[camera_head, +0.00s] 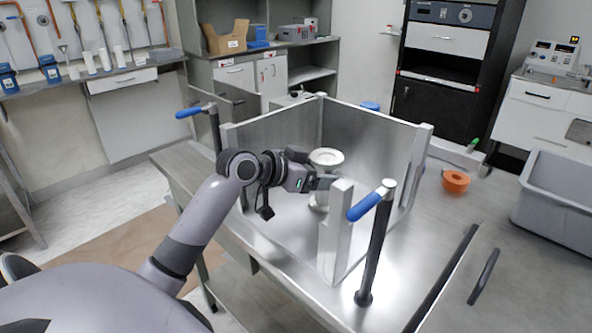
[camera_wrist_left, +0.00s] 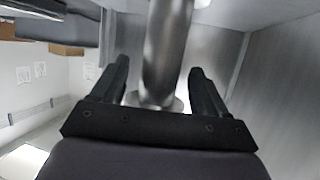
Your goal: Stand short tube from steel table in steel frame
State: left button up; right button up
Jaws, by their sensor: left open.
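The short tube (camera_head: 326,158) is a pale metal pipe with a wide flange at its top. It stands upright inside the steel frame (camera_head: 375,140), a box of upright metal plates on the steel table (camera_head: 410,235). My left gripper (camera_head: 318,183) reaches in from the left at the tube's mid-height. In the left wrist view the open fingers (camera_wrist_left: 158,70) lie on either side of the tube (camera_wrist_left: 166,40), with gaps visible beside it. A flange shows beyond the fingers there. The tube's foot is partly hidden by a frame post. My right gripper is not in view.
Blue-handled clamps (camera_head: 372,205) and (camera_head: 196,111) stand at the frame's near right and left. An orange ring (camera_head: 455,181) and a grey bin (camera_head: 558,205) are on the right. Table space between frame and bin is mostly clear.

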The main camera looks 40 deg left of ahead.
pick_arm(q)
jog(key=v, duration=1)
jog(key=shift+s, duration=0.25)
jog(key=shift+r, duration=0.15)
